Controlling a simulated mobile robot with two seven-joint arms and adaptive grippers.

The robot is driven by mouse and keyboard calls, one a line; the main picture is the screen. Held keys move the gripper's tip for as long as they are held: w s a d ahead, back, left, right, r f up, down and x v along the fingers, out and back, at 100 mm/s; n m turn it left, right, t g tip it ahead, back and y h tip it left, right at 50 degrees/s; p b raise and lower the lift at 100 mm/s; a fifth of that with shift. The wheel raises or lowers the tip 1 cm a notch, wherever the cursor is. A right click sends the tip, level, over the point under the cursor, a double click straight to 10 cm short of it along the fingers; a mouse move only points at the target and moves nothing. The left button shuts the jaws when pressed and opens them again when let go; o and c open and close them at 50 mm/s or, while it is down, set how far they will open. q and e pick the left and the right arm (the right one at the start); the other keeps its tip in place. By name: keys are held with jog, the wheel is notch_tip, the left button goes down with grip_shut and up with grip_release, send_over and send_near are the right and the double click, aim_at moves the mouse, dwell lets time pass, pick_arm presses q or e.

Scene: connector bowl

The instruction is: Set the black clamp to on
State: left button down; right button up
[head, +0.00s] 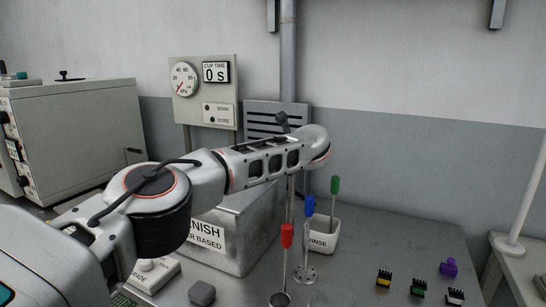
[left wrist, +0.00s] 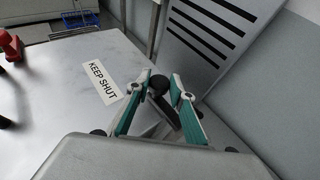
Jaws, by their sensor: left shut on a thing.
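My left gripper (left wrist: 164,80) is in the left wrist view, its two teal-sided fingers closed in on a black clamp (left wrist: 160,86) with a rounded knob end and a dark bar. The clamp is above the metal box by the slotted panel. In the head view my left arm reaches across from the left, and its wrist hides the fingers. A small dark piece (head: 283,120) shows above my forearm; I cannot tell if it is the clamp. Whether the clamp is on or off cannot be read. My right gripper is in neither view.
The metal box (head: 259,213) with a varnish label stands under my arm. Red (head: 287,236), blue (head: 309,205) and green (head: 335,185) handled tools stand right of it. A rinse cup (head: 323,238) and several small connectors lie further right. A gauge panel (head: 205,92) stands behind.

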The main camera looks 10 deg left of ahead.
pick_arm(q)
jog(key=c, duration=1.8)
grip_release()
jog(key=shift+o, duration=0.2)
jog(key=shift+v, duration=0.85)
jog(key=v, duration=1)
jog(key=shift+s, duration=0.15)
jog(key=shift+d+r, duration=0.1)
